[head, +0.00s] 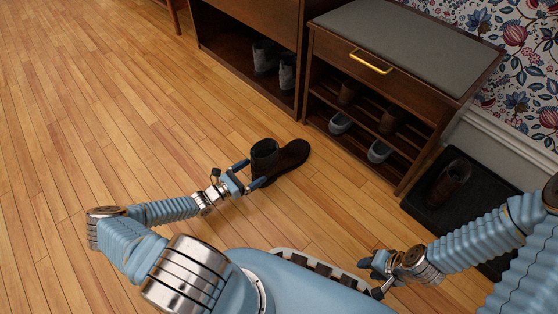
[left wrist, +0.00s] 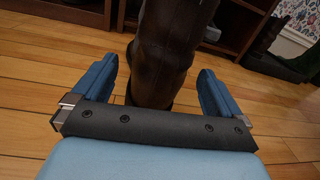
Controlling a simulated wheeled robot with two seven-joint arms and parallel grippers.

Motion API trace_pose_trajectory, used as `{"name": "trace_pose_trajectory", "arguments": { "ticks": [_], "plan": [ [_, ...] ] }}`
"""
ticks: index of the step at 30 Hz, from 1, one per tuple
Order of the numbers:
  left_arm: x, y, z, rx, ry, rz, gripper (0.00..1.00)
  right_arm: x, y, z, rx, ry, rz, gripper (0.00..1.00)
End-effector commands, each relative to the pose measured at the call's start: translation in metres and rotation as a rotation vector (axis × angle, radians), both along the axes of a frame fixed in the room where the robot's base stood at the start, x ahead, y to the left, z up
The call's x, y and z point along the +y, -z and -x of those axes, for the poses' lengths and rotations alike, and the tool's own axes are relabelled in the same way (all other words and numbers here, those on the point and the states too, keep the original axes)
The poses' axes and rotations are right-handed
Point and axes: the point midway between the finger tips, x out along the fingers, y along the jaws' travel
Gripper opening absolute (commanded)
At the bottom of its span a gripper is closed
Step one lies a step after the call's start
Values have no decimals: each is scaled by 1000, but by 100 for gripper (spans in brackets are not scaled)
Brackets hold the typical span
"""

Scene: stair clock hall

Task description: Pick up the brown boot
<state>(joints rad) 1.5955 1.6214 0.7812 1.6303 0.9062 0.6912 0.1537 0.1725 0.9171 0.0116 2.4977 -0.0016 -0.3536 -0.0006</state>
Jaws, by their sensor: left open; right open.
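A dark brown boot (head: 287,158) lies or stands on the wood floor in front of the shoe bench, its toe towards the right. My left gripper (head: 248,176) is open, with its fingers at the boot's near left side. In the left wrist view the boot (left wrist: 163,50) rises between the two spread blue fingers of my left gripper (left wrist: 156,82), with gaps on both sides. My right gripper (head: 374,276) is low at the right, well away from the boot, and empty. Another brown boot (head: 449,184) is on a black tray (head: 418,203) at the right.
The shoe bench (head: 404,73) has a grey cushion and shelves with grey and brown shoes. A dark wood cabinet (head: 245,17) beside it holds grey boots (head: 286,71). The floor (head: 90,120) at the left is clear.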

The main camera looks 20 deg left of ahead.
Motion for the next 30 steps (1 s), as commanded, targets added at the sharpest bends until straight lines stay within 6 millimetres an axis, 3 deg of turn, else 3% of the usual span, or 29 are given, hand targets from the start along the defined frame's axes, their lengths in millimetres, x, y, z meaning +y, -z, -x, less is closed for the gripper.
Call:
{"name": "trace_pose_trajectory", "arguments": {
  "ticks": [10,19,30],
  "plan": [
    [-22,3,-42,0,1,0,100,0,15,-1,-3,1,0,43],
    [-24,1,-48,1,0,-2,100,0,15,-1,-4,1,1,43],
    [-24,1,-48,1,-1,-2,45,0,15,-1,-4,1,1,43]
  ]
}}
